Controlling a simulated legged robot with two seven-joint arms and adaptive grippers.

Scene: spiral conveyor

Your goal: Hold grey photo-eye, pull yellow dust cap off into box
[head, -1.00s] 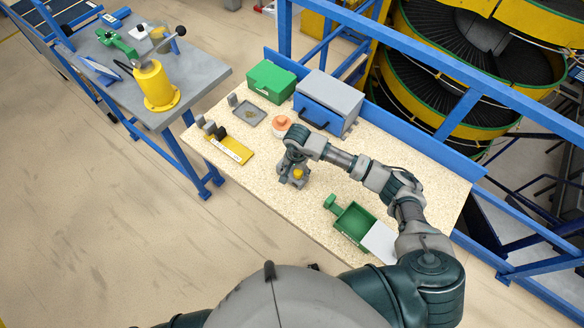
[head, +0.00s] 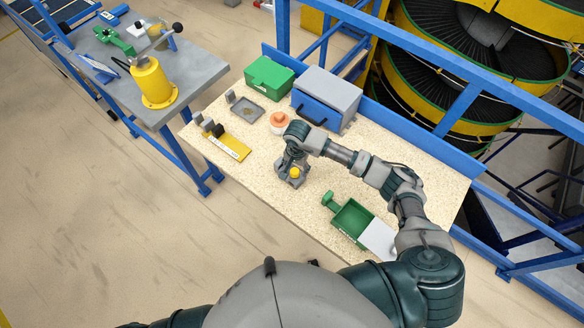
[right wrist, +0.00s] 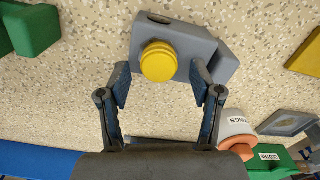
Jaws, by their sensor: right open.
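The grey photo-eye (head: 282,172) stands on the speckled bench with its round yellow dust cap (head: 294,173) on it. In the right wrist view the grey body (right wrist: 190,42) lies behind the yellow cap (right wrist: 158,62). My right gripper (right wrist: 160,85) is open, one finger to each side of the cap, with visible gaps to it. In the head view the right gripper (head: 289,166) is close over the photo-eye and partly hides it. The open green box (head: 353,216) stands to the right on the bench. My left gripper is out of view.
A yellow labelled holder (head: 228,147), a grey tray (head: 245,109) and a white-and-orange container (head: 279,121) stand on the bench. A closed green case (head: 269,77) and a grey-blue cabinet (head: 325,98) stand at the back. Bare bench separates the photo-eye and green box.

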